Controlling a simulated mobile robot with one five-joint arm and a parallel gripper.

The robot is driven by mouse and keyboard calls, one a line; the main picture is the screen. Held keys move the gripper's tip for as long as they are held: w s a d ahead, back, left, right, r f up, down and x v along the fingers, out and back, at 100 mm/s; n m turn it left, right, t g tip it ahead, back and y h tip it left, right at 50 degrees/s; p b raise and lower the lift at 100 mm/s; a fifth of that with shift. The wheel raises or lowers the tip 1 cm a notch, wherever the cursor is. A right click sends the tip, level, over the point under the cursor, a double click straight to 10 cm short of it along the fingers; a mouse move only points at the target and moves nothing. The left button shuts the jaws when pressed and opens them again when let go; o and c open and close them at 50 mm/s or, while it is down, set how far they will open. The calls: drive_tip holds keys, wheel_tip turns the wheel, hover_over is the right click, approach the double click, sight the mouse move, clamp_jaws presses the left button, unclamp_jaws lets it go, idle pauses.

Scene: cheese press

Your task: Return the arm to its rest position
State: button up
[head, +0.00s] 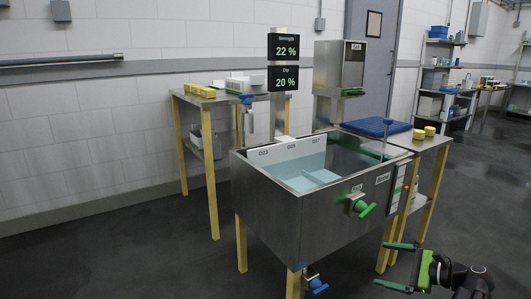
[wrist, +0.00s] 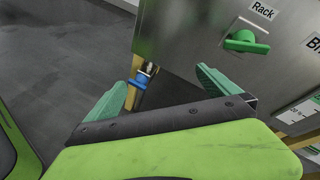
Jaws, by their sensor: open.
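My gripper (head: 398,267) is at the lower right of the head view, its two green fingers spread apart with nothing between them. It is in front of and to the right of the steel brine tank (head: 290,215), apart from it. In the wrist view the green fingers of my gripper (wrist: 158,95) stand wide apart, with the tank front (wrist: 190,45) beyond them. The rest of my arm is mostly outside the head view.
A green valve handle marked Rack (wrist: 246,42) sticks out of the tank front. A blue valve (head: 317,285) hangs below the tank. Yellow legs (head: 385,245) stand near my gripper. Dark floor (head: 130,260) is open at the left.

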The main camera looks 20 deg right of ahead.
drive_tip(key=w+a+f+n+g+p, duration=0.25)
drive_tip(key=w+a+n+g, duration=0.2)
drive_tip(key=a, duration=0.55)
drive_tip(key=w+a+f+n+g+p, duration=0.25)
drive_tip(key=w+a+n, duration=0.2)
drive_tip(key=a, duration=0.65)
drive_tip(key=a+n+g+h+p, duration=0.5)
drive_tip(key=a+n+h, duration=0.2)
drive_tip(key=a+n, duration=1.05)
wheel_tip(320, 180, up, 37)
drive_tip(key=a+m+p, duration=0.2)
drive_tip(key=m+p, duration=0.1)
drive_tip(key=p, duration=3.4)
drive_tip(key=shift+s+a+p, duration=0.15)
drive_tip(key=shift+s+p, duration=0.1)
drive_tip(key=shift+p, duration=0.1)
